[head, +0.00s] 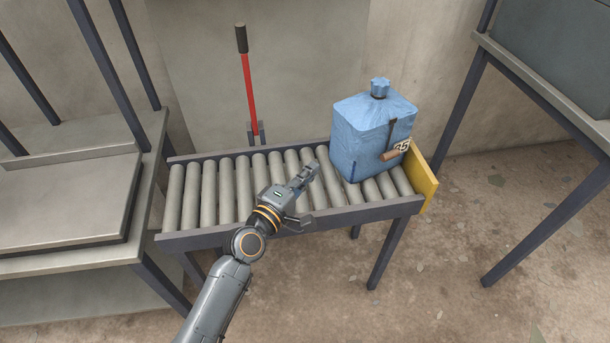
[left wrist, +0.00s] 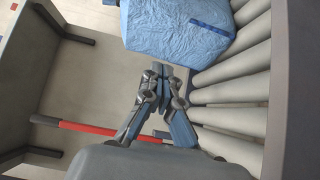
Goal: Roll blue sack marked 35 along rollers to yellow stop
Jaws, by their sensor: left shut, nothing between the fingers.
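The blue sack (head: 362,138) stands upright on the rollers (head: 240,185), near their right end. It has a tied neck on top, and a white tag with dark marks on its right side; I cannot read the number surely. The yellow stop (head: 424,178) closes the right end of the rollers. Some roller shows between sack and stop at the front; I cannot tell whether they touch further back. My left gripper (head: 306,173) is shut and empty, just left of the sack. In the left wrist view its fingertips (left wrist: 163,73) point at the sack (left wrist: 178,30). My right gripper is out of view.
A red lever (head: 248,90) with a black grip rises behind the conveyor. A grey bench (head: 75,200) stands at the left and another table (head: 535,85) at the right. The rollers left of my gripper are bare.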

